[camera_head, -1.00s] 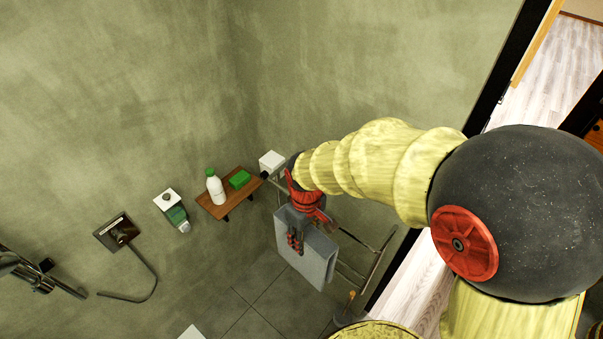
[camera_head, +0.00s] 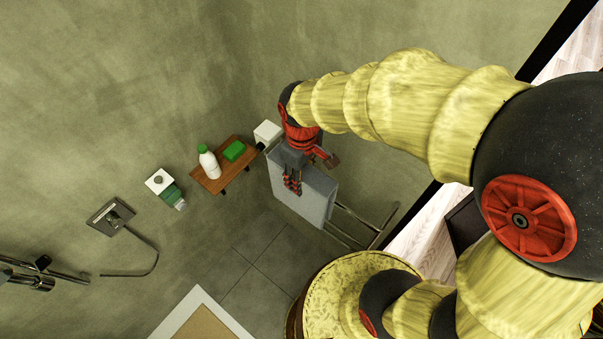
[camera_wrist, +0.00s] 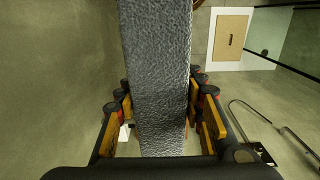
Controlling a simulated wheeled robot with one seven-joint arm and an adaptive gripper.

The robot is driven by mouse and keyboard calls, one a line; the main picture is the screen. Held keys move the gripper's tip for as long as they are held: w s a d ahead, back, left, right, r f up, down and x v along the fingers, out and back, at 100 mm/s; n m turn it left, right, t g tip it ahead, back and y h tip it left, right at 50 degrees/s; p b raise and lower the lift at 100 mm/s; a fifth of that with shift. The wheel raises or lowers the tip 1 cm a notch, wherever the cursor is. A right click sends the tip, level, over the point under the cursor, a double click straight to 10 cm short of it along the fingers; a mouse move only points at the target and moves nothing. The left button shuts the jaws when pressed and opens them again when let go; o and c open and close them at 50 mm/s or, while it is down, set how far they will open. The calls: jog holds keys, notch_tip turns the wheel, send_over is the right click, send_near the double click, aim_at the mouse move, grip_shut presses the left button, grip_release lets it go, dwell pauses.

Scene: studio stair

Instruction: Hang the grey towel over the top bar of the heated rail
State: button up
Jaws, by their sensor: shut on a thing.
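The grey towel (camera_head: 310,195) hangs from my gripper (camera_head: 293,182) in the head view, in front of the back wall. In the wrist view the towel (camera_wrist: 158,70) runs as a folded grey band between the fingers of my gripper (camera_wrist: 163,115), which is shut on it. The heated rail (camera_head: 356,225) is against the wall in the head view, its lower right part showing to the right of the towel. Its top bar is hidden behind the towel and my gripper.
A wooden shelf (camera_head: 212,186) left of the towel bears a white bottle (camera_head: 208,165) and a green block (camera_head: 234,151). A white box (camera_head: 267,132) is on the wall close to my gripper. A green-and-white dispenser (camera_head: 165,188) is farther left. The tiled floor (camera_head: 255,275) below is clear.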

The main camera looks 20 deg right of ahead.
jog(key=w+d, duration=0.5)
jog(key=d, duration=0.2)
jog(key=shift+w+d, duration=0.15)
dwell(1.3)
dwell(0.4)
jog(key=shift+f+b, duration=0.8)
jog(key=shift+f, duration=0.3)
jog(key=shift+f+b, duration=1.35)
jog(key=shift+f, duration=0.65)
